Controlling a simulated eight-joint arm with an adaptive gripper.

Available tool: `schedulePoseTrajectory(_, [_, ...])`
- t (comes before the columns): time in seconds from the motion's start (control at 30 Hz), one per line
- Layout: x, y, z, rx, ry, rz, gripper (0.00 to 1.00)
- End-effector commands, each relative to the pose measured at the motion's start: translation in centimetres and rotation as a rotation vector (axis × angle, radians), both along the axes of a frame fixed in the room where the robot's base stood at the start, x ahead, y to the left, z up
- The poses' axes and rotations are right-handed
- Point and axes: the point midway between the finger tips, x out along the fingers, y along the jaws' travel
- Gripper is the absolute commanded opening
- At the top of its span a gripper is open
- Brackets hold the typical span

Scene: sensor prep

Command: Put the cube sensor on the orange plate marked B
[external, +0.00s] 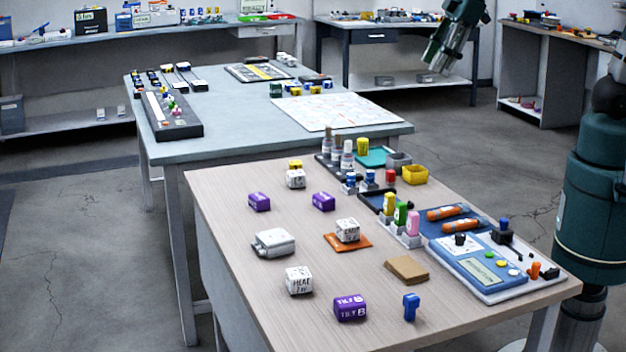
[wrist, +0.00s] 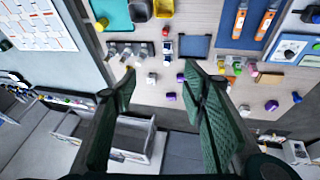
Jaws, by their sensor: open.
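An orange plate (external: 361,243) lies mid-table with a white lettered cube (external: 347,229) on top of it; I cannot read a B on the plate. Another white cube reading HEAT (external: 299,281) stands toward the front left, and a third white cube (external: 296,179) stands at the back left. I cannot tell which of these is the cube sensor. My gripper (external: 431,68) is raised at the top right, away from the tabletop and apart from the cubes. The wrist view shows its two green fingers (wrist: 160,80) spread wide, with nothing held.
Purple blocks (external: 350,307), a grey device (external: 273,242), a tan block (external: 407,269) and a blue piece (external: 411,306) are spread over the wooden table (external: 230,205). Bottles (external: 400,216), trays and a blue instrument (external: 485,264) crowd its right side. A grey-blue table (external: 235,115) stands behind.

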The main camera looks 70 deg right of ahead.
Motion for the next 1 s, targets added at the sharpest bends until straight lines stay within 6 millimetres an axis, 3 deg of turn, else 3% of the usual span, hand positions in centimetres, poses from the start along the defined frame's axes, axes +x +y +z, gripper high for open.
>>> schedulePoseTrajectory(0.6, [-7.7, -8.3, -0.3, 0.19, -0.11, -0.468, 0.42])
schedulePoseTrajectory(1.0, [-10.4, -10.7, -1.1, 0.275, -0.157, -0.643, 0.42])
